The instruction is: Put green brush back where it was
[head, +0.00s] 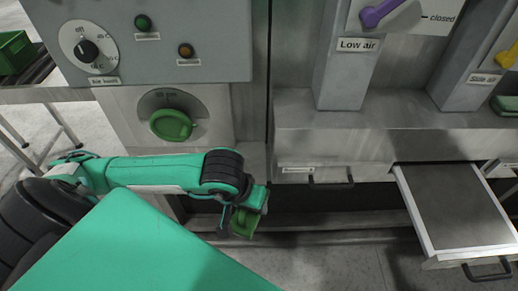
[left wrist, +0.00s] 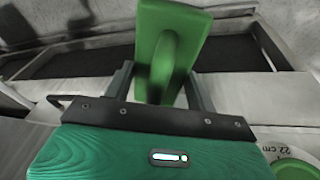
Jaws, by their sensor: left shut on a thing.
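The green brush (head: 243,223) is held in my left gripper (head: 238,207), low in front of the machine, below the ledge and to the left of the drawers. In the left wrist view, the brush (left wrist: 172,40) stands out between the two fingers (left wrist: 160,82), its broad flat block pointing away from the palm. The fingers are shut on its narrower handle. The brush touches nothing but the gripper that I can see. My right gripper is not in view.
A drawer (head: 455,205) stands open and empty at the right. A shut drawer (head: 325,172) is left of it. A dark green item (head: 506,104) lies on the ledge at the right edge. A round green knob (head: 171,124) is above my left forearm. A green crate (head: 14,50) is far left.

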